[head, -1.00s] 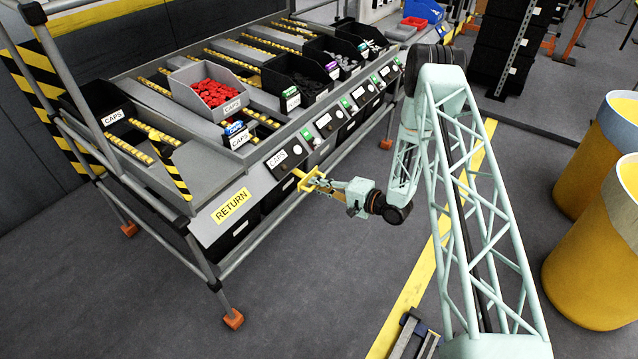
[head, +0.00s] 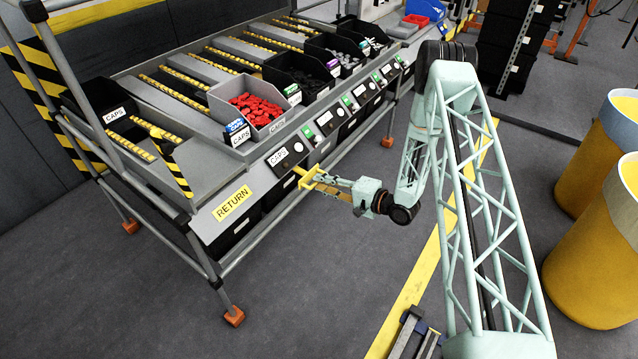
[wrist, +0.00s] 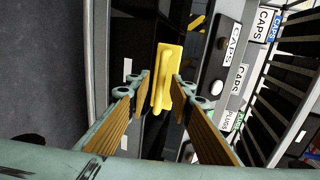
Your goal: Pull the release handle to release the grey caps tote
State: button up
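The grey caps tote (head: 231,112) stands at the front end of its sloped lane in the head view, upright and filled with red caps (head: 256,108). The yellow release handle (head: 308,178) sticks out of the rack's front panel, below a CAPS label. It also shows in the wrist view (wrist: 164,75). My gripper (head: 322,181) is at the handle. In the wrist view my gripper's fingers (wrist: 160,84) stand apart on either side of the handle, with a small gap showing at the left finger. Whether the right finger touches it is hard to tell.
Black totes (head: 298,74) stand in the lanes further right. A black CAPS tote (head: 100,104) stands in the return lane at left, by a striped post (head: 180,178). Yellow bins (head: 592,262) stand at right. The floor before the rack is clear.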

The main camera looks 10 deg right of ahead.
jog(key=v, duration=1)
jog(key=shift+d+r, duration=0.1)
dwell(0.6)
